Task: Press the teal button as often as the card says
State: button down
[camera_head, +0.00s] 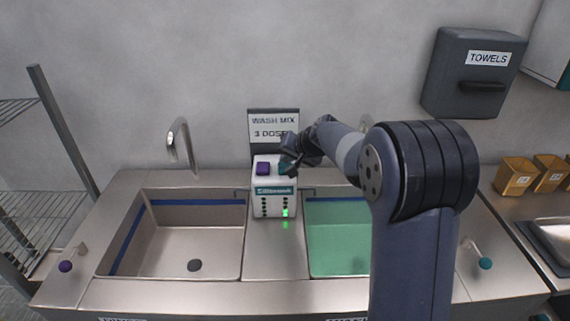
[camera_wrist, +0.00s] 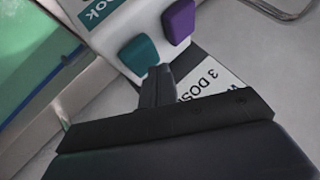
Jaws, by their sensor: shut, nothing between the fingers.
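A white dispenser (camera_head: 274,203) stands between the two sinks, with a purple button (camera_head: 263,168) and a teal button on top. In the wrist view the teal button (camera_wrist: 138,52) is beside the purple button (camera_wrist: 178,21). My gripper (camera_head: 289,165) is shut and empty. Its fingertips (camera_wrist: 158,72) are close to the teal button's edge; I cannot tell whether they touch it. In the head view my gripper mostly covers the teal button. The card (camera_head: 272,126) behind the dispenser reads "WASH MIX" and "3 DOSES", its end partly covered. A green light shows low on the dispenser's front right.
The left sink (camera_head: 194,245) is empty; the right sink (camera_head: 330,235) looks green inside and is partly behind my arm. A faucet (camera_head: 180,145) stands at the back left. A towel dispenser (camera_head: 470,75) hangs at right. Small bins (camera_head: 515,177) stand far right.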

jog(key=shift+r, duration=0.3)
jog(key=shift+r+p, duration=1.65)
jog(key=shift+r, duration=0.8)
dwell(0.8)
notch_tip(320, 180, up, 4)
jog(key=p, duration=0.3)
jog(key=shift+p, duration=0.3)
jog(key=shift+f, duration=0.15)
notch_tip(320, 180, down, 7)
jog(key=b, duration=0.3)
jog(key=shift+f, duration=0.15)
jog(key=shift+f+b, duration=0.7)
jog(key=shift+b, duration=0.2)
jog(key=shift+f, duration=0.1)
dwell(1.0)
